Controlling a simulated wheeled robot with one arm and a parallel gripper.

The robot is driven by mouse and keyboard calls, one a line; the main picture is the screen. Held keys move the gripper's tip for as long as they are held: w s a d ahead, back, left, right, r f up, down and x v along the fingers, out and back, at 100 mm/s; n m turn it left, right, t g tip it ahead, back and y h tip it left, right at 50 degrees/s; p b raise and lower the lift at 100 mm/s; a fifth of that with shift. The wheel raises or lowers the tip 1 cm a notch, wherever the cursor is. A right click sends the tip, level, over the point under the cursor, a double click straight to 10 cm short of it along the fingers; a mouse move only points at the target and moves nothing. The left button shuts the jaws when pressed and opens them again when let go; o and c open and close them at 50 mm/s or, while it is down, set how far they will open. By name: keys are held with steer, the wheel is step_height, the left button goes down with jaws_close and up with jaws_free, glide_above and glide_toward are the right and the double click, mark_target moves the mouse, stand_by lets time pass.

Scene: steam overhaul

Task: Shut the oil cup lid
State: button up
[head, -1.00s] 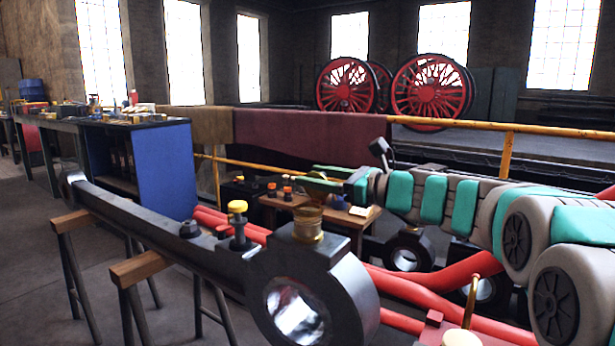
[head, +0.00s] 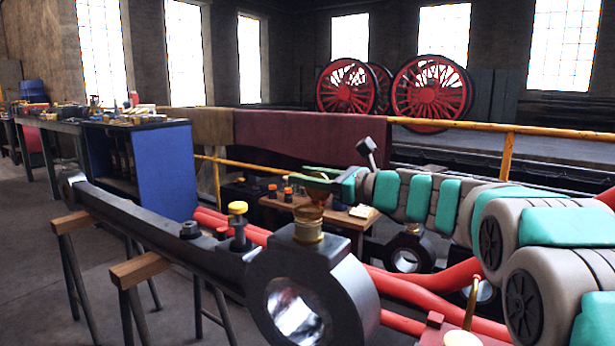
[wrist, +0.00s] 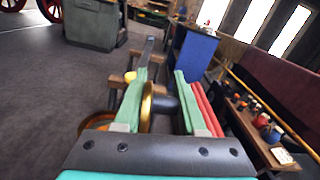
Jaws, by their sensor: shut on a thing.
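The brass oil cup (head: 308,232) sits on top of the big eye end of a long dark rod (head: 150,220) in the head view. Its brass lid (head: 311,211) stands raised and tilted above the cup, not flat on it. In the wrist view the lid (wrist: 147,106) shows nearly edge-on, between my green fingers and close to the left one. My gripper (head: 318,177) is at the lid, above the cup, its jaws (wrist: 163,80) shut on the lid with a wide gap between the fingers. The exact contact is partly hidden.
A yellow-capped fitting (head: 238,222) stands on the rod left of the cup. Wooden trestles (head: 150,266) support the rod. Red rods (head: 440,290) lie behind it. A small wooden table (head: 340,217) with bottles and a yellow railing (head: 450,128) stand beyond.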

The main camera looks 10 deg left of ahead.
jaws_close()
steer(key=shift+s+a+r+n+p, duration=0.15)
steer(key=shift+s+n+p, duration=0.25)
steer(key=shift+n, duration=0.3)
stand_by(0.6)
steer(key=shift+s+n, duration=0.2)
steer(key=shift+n, duration=0.4)
steer(key=shift+s+a+n+b, duration=0.15)
steer(key=shift+n+b, duration=0.15)
steer(key=shift+n, duration=0.1)
steer(key=shift+s+a+f+n+b, duration=0.15)
steer(key=shift+s+f+n+b, duration=0.25)
steer(key=shift+n+b, duration=0.85)
steer(key=shift+s+a+f+n+b, duration=0.15)
steer(key=shift+s+n+b, duration=0.4)
steer(key=shift+n+b, duration=0.7)
steer(key=shift+s+a+f+n+b, duration=0.15)
steer(key=shift+s+f+n+b, duration=0.25)
steer(key=shift+n+b, duration=0.85)
steer(key=shift+s+r+n+b, duration=0.15)
steer(key=shift+n+b, duration=0.15)
steer(key=shift+n, duration=0.15)
